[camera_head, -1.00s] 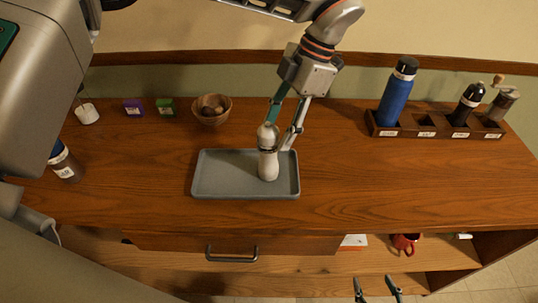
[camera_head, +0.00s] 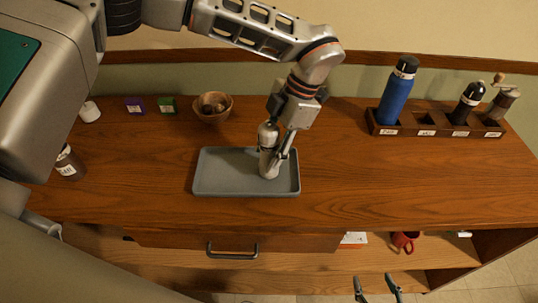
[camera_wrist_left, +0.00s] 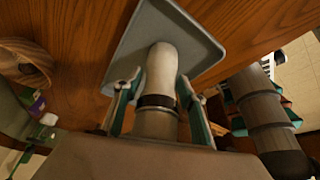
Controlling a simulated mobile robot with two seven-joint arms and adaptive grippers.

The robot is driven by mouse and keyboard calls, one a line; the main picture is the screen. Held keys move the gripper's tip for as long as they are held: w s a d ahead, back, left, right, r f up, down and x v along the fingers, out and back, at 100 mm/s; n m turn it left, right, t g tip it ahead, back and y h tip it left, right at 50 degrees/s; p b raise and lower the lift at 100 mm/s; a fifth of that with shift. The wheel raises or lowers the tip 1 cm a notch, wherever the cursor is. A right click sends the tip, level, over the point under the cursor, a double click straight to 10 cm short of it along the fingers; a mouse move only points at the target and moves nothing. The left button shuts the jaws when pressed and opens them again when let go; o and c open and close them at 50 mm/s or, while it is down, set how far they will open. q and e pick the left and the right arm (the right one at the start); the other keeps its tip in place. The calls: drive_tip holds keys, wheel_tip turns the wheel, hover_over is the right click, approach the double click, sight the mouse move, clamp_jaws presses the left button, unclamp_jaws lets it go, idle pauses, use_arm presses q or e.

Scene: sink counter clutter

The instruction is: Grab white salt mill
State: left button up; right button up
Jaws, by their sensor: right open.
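The white salt mill (camera_head: 268,134), pale with a dark band, stands upright on the grey tray (camera_head: 214,176), toward its right side. My left gripper (camera_head: 273,164) is lowered around the mill from above. In the left wrist view the mill (camera_wrist_left: 161,68) lies between the two fingers of the left gripper (camera_wrist_left: 159,80), with narrow gaps beside it near the tips. The left gripper looks open; part of the mill is hidden behind its fingers in the head view. My right gripper (camera_head: 376,281) is open and empty, low at the bottom edge, in front of the counter.
A wooden bowl (camera_head: 212,116), purple box (camera_head: 134,105) and green box (camera_head: 168,105) stand behind the tray. A rack (camera_head: 385,130) at the right holds a blue bottle (camera_head: 395,95) and two mills. A dark jar (camera_head: 70,165) stands left. Counter right of the tray is clear.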

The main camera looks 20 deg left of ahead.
use_arm(q)
drive_tip(key=c, duration=0.8)
drive_tip(key=shift+o, duration=0.2)
drive_tip(key=shift+r, duration=0.1)
